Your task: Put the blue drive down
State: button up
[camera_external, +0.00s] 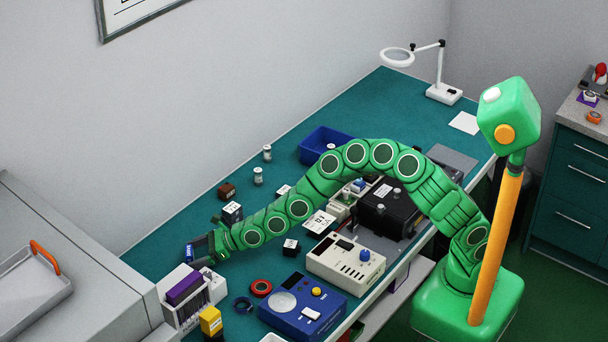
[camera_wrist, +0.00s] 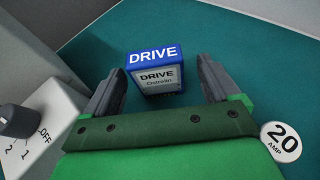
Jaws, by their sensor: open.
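The blue drive (camera_wrist: 154,66) stands on the green bench top in the wrist view. Its blue top edge reads "DRIVE" and a grey label shows on its face. It also shows as a small blue shape in the external view (camera_external: 189,253), near the far left end of the bench. My gripper (camera_wrist: 158,82) is open, with one dark finger on each side of the drive. Gaps show between the drive and both fingers. In the external view my gripper (camera_external: 200,246) is low at the bench, and its fingers partly hide the drive.
A white box with a dial marked "OFF" (camera_wrist: 38,125) is close on the left in the wrist view. A round "20 AMP" weight-like disc (camera_wrist: 281,142) is on the right. A rack with a purple drive (camera_external: 184,288) stands in front. Bench behind the drive is clear.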

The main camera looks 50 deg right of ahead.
jog(key=shift+s+d+r, duration=0.15)
jog(key=shift+s+r, duration=0.1)
jog(key=shift+s, duration=0.1)
jog(key=shift+v, duration=4.45)
jog(key=shift+f, duration=0.15)
